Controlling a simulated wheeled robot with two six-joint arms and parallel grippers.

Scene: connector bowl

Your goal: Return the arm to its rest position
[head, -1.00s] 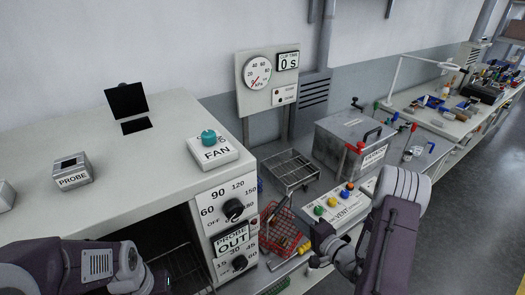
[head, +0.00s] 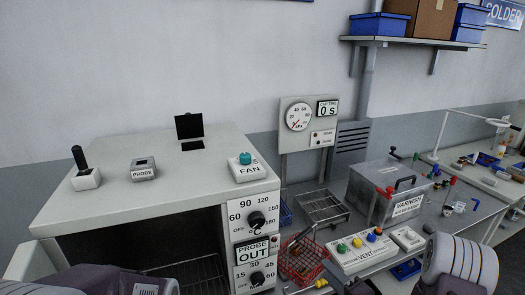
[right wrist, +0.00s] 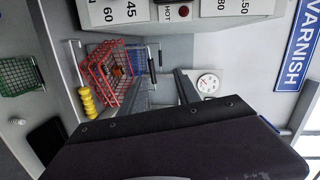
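My right arm enters at the lower right of the head view, and its gripper (head: 362,287) is at the bottom edge, small and partly cut off. In the right wrist view a large dark part of my own arm fills the lower half. My left arm shows only as a link at the bottom left of the head view, with its gripper out of the picture.
A red wire basket (head: 302,260) stands right of the oven (head: 110,205); it also shows in the right wrist view (right wrist: 105,72). A yellow-handled tool (right wrist: 87,103) lies near the basket.

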